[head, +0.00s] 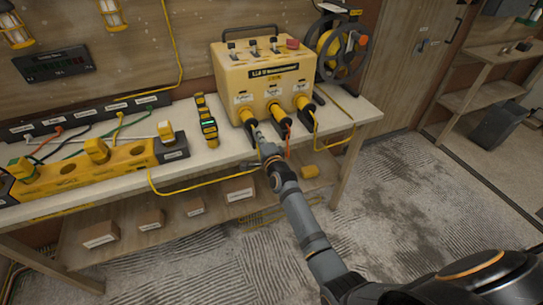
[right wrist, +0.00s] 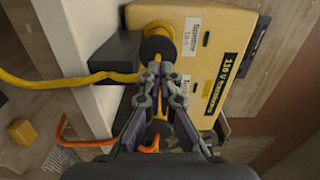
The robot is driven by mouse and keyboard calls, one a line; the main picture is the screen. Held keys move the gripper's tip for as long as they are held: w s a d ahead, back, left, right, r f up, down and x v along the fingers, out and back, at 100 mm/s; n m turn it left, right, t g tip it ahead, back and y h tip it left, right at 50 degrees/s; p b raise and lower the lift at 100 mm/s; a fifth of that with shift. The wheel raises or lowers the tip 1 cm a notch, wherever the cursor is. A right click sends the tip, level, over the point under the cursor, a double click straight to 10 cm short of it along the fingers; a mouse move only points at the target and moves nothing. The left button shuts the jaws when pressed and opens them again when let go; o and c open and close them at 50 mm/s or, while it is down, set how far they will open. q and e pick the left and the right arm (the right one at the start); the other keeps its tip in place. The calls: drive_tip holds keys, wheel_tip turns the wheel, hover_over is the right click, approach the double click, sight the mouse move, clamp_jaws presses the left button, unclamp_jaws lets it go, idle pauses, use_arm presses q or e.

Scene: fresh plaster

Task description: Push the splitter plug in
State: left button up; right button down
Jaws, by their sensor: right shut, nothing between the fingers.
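The yellow supply box (head: 265,72) stands on the bench with a row of three plugs along its front. The left plug (head: 247,114) has a yellow cable; it looks like the splitter plug. In the right wrist view this plug (right wrist: 159,42) sits at the socket, its cable leading left. Whether it is fully seated I cannot tell. My right gripper (head: 259,136) is shut and empty, its tips close behind this plug; in the wrist view the fingertips (right wrist: 161,70) overlap the cable, and contact is unclear. The yellow splitter (head: 128,158) lies on the bench at left. My left gripper is not in view.
The middle plug (head: 277,112) with an orange cable and the right plug (head: 303,102) are close beside my right gripper. A narrow yellow-black device (head: 207,122) stands left of the box. A cable reel (head: 340,48) is behind. Small boxes (head: 239,189) lie on the lower shelf.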

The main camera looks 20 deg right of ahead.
drive_tip(key=s, duration=1)
drive_tip(key=s+d+f+n+g, duration=0.1)
drive_tip(key=s+f+n+g, duration=0.3)
drive_tip(key=f, duration=0.7)
drive_tip(key=s+f+n+g, duration=0.15)
drive_tip(key=s+f, duration=0.35)
drive_tip(key=f, duration=0.6)
drive_tip(key=s+d+f+n+g, duration=0.1)
drive_tip(key=s+f+n+g, duration=0.3)
drive_tip(key=f, duration=0.7)
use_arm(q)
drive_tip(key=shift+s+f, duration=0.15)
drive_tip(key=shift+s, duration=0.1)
use_arm(e)
drive_tip(key=s+d+f+n+g, duration=0.2)
drive_tip(key=s+f, duration=0.4)
drive_tip(key=s, duration=0.6)
drive_tip(key=s+d+f+n+g+h, duration=0.1)
drive_tip(key=s+d+f+n+g, duration=0.1)
drive_tip(key=s+f, duration=0.5)
drive_tip(key=s+d+f+n+g, duration=0.3)
drive_tip(key=s+f, duration=0.3)
drive_tip(key=s, duration=1.1)
drive_tip(key=shift+s+f+n, duration=0.3)
drive_tip(key=shift+f+n, duration=0.1)
drive_tip(key=shift+n, duration=0.35)
